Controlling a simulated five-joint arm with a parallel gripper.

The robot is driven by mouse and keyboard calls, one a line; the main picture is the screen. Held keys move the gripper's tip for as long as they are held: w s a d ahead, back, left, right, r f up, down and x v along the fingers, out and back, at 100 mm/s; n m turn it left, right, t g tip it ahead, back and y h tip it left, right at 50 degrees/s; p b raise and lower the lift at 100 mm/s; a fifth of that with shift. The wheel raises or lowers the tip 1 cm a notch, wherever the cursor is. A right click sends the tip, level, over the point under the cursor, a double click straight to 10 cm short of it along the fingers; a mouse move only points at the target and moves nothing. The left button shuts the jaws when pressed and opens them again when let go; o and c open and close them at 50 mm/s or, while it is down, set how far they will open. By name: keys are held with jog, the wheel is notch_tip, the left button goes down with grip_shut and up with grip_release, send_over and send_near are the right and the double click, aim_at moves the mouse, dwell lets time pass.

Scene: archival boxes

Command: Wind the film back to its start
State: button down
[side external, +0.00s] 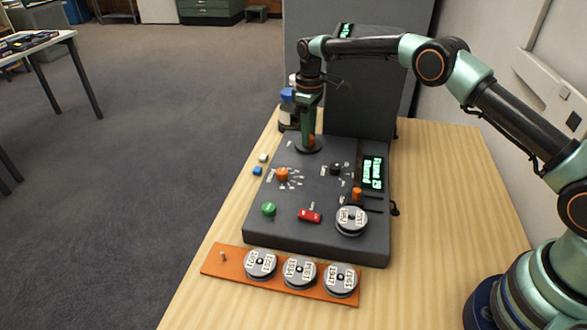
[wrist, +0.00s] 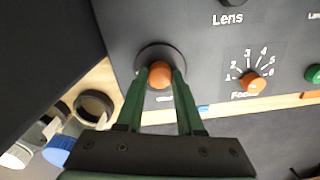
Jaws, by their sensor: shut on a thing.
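My gripper (side external: 309,137) points down at the back left of the dark grey film viewer (side external: 325,190). In the wrist view its green fingers (wrist: 162,78) are shut on an orange knob (wrist: 160,72) on a round dark base. The label below that knob is mostly hidden by the fingers. A film reel (side external: 351,221) sits at the viewer's front right corner, below a small orange knob (side external: 356,193). A lit display (side external: 372,172) shows green text that seems to read "Frame 29", with a second line I cannot read surely.
An orange rack (side external: 228,263) in front of the viewer holds three labelled reels (side external: 299,272) and a bare peg. The viewer also bears an orange Focus dial (wrist: 250,85), a green button (side external: 269,209) and a red switch (side external: 309,216). Blue-and-white bottles (side external: 288,103) stand behind my gripper.

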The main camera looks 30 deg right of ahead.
jog(key=shift+d+n, duration=0.2)
jog(key=shift+n, duration=0.3)
jog(key=c, duration=0.5)
grip_release()
jog(key=shift+a, duration=0.1)
jog(key=shift+c, duration=0.2)
notch_tip(320, 180, up, 12)
dwell(0.4)
